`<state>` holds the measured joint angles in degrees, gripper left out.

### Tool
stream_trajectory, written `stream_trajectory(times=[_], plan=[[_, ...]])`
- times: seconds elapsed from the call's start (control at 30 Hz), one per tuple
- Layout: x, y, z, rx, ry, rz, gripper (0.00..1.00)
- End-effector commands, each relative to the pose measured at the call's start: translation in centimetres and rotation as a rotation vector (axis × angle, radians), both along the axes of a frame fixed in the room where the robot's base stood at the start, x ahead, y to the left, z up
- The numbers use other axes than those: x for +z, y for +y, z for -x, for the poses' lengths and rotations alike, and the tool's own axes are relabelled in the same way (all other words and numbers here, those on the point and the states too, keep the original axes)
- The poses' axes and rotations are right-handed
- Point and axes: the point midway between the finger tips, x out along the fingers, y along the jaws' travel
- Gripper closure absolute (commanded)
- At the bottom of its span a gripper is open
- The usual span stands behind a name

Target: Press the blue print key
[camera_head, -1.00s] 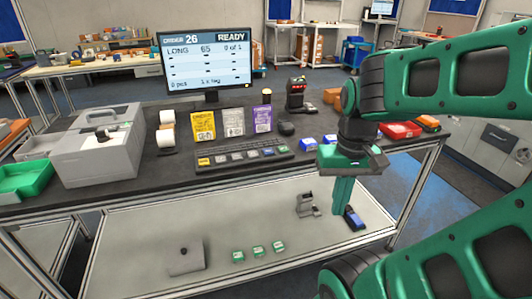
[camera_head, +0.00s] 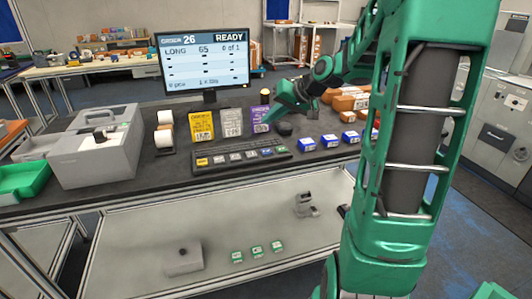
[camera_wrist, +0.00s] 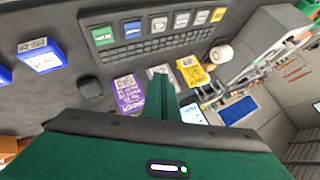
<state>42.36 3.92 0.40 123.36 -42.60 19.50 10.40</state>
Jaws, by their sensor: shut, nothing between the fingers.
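The keypad (camera_head: 240,160) lies on the dark bench top in the head view, with a row of coloured keys along its front. The blue key (camera_head: 267,152) is near its right end, beside the green key (camera_head: 281,150). In the wrist view the blue key (camera_wrist: 132,29) is between the green key (camera_wrist: 103,35) and a pale key. My gripper (camera_head: 262,125) is shut and empty, behind the keypad near the purple card (camera_head: 262,114). In the wrist view the closed fingers (camera_wrist: 162,85) overlap the cards and are apart from the keys.
Yellow (camera_head: 202,125) and grey (camera_head: 232,122) cards stand behind the keypad. A monitor (camera_head: 205,62) reading READY is at the back. Blue-and-white boxes (camera_head: 330,141) are to the right. A grey printer-like machine (camera_head: 97,150) and label rolls (camera_head: 165,132) are to the left.

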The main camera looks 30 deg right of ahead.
Motion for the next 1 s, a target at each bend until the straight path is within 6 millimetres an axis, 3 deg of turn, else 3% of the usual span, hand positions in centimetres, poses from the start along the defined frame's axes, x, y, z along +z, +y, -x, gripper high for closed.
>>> stream_trajectory(times=[0.43,1.0], plan=[[-0.9,0.2,0.0,0.002,0.004,0.0,1.0],[-7.5,0.3,0.0,0.003,0.004,0.0,1.0]])
